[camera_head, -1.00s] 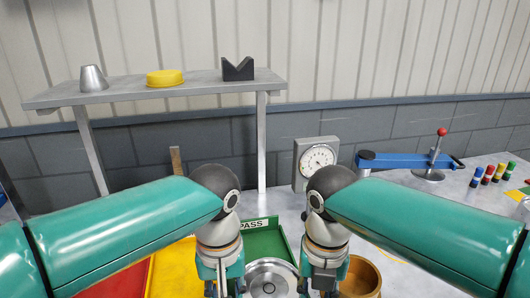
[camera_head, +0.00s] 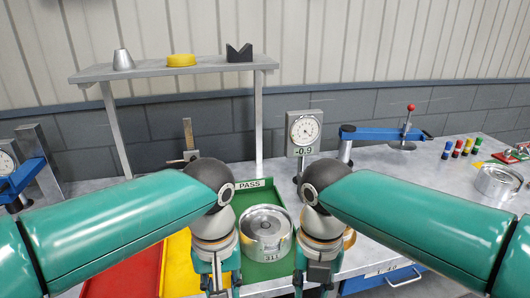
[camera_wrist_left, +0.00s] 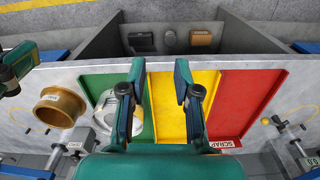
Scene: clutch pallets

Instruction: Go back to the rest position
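A round silver clutch (camera_head: 265,222) sits in the green PASS tray (camera_head: 262,270). In the left wrist view the clutch (camera_wrist_left: 103,112) is partly behind a finger of my left gripper. My left gripper (camera_wrist_left: 160,75) is open and empty above the trays, its fingers apart with the yellow tray (camera_wrist_left: 170,120) showing between them. In the head view both grippers hang downward at the bottom edge, one on each side of the clutch. My right gripper (camera_head: 312,288) has its fingertips cut off by the frame, so its opening is unclear.
A red SCRAP tray (camera_wrist_left: 245,105) adjoins the yellow one. A bronze ring (camera_wrist_left: 60,106) stands beside the green tray. A dial gauge (camera_head: 304,130) reads -0.9 behind. A blue lever clamp (camera_head: 375,134) and another silver part (camera_head: 497,181) stand right. A shelf (camera_head: 160,75) spans the back.

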